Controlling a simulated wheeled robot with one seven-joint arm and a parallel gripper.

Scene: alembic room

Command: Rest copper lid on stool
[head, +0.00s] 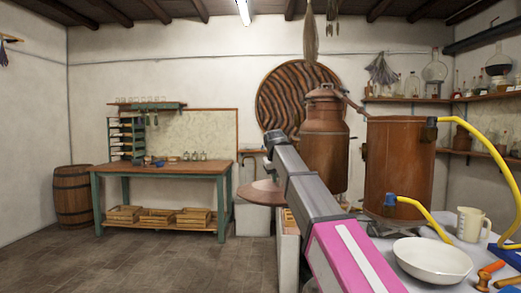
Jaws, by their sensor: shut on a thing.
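A wide brown copper disc, the copper lid (258,195), shows level at mid-height just left of my arm. Its right part is hidden behind the arm. It appears held up at my gripper, in front of a pale block. My gripper's fingers are mostly hidden behind my grey and pink arm, so the grip itself is not clear. I cannot pick out a stool for certain; my arm covers part of the floor beyond.
A copper still pot (325,140) and an open copper vessel (396,165) stand right of my arm. A table at lower right bears a white bowl (432,258), a jug (470,224) and yellow hose (425,212). A green-legged workbench (165,169) and barrel (73,196) stand left. Floor (160,262) front left is clear.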

